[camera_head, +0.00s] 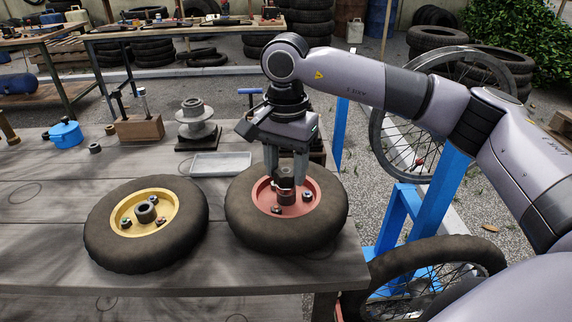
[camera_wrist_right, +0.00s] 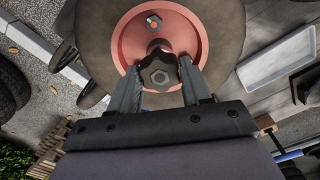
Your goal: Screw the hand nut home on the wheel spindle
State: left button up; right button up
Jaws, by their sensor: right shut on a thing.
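A wheel with a red hub (camera_head: 270,203) and dark tyre (camera_head: 250,228) lies flat at the table's right end. My right gripper (camera_head: 286,178) points down over its middle. It is shut on the dark, lobed hand nut (camera_wrist_right: 158,72), which sits between the fingertips (camera_wrist_right: 158,76) in the right wrist view. The nut is at the central spindle (camera_head: 287,198), largely hidden by the fingers in the head view. I cannot tell how far the nut is down on the spindle. My left gripper is not in view.
A yellow-hubbed wheel (camera_head: 130,255) lies close by on the left. Behind are a grey tray (camera_head: 221,164), a spool-like stand (camera_head: 195,125), a wooden block (camera_head: 140,128) and a blue pot (camera_head: 66,135). A blue frame (camera_head: 440,200) with spoked wheels stands right of the table.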

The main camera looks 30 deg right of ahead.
jog(key=shift+r, duration=0.15)
jog(key=shift+w+r, duration=0.1)
jog(key=shift+r, duration=0.15)
jog(key=shift+d, duration=0.15)
dwell(1.1)
jog(key=shift+f, duration=0.15)
dwell(0.6)
jog(key=shift+d+r+p, duration=0.1)
jog(key=shift+r+p, duration=0.15)
jog(key=shift+p, duration=0.05)
dwell(0.6)
dwell(0.9)
jog(key=shift+f, duration=0.1)
